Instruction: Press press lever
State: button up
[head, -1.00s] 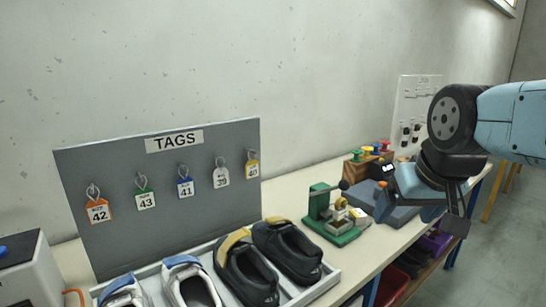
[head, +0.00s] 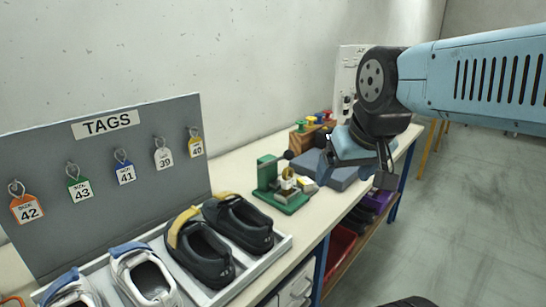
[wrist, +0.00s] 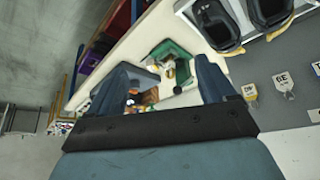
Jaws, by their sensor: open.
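The green press (head: 282,194) stands on the workbench, between the shoe tray and a grey pad. Its lever ends in a dark round knob (head: 288,154) at the upper right of the press. The wrist view also shows the press (wrist: 172,53) and the knob (wrist: 168,73), which appears between my fingers in the picture. My gripper (head: 357,170) is open and empty, above the bench and to the right of the press in the head view. It is apart from the lever.
A tray (head: 280,244) of shoes lies left of the press. A grey tag board (head: 90,185) stands behind it. The grey pad (head: 345,178) lies under my gripper, with a wooden block of coloured knobs (head: 303,137) behind. Red and purple bins (head: 340,247) sit below the bench.

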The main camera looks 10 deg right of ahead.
jog(key=shift+w+r, duration=0.2)
jog(key=shift+c, duration=1.4)
jog(key=w+r+n, duration=0.1)
jog(key=w+r, duration=0.1)
jog(key=w, duration=0.2)
jog(key=w+a+r+n+g, duration=0.1)
jog(key=w+r, duration=0.1)
jog(key=w, duration=0.2)
jog(key=w+r+n, duration=0.1)
jog(key=w+r, duration=0.1)
jog(key=w, duration=0.2)
jog(key=shift+w+a+g, duration=0.2)
jog(key=shift+w+g, duration=0.05)
jog(key=shift+g, duration=0.05)
jog(key=c, duration=1.2)
jog(key=w+a+n, duration=0.1)
jog(key=w, duration=0.4)
jog(key=w+a+n+g, duration=0.1)
jog(key=w, duration=0.4)
jog(key=w+a+r+n, duration=0.1)
jog(key=w+n, duration=0.1)
jog(key=w, duration=0.4)
jog(key=shift+g, duration=0.4)
grip_shut()
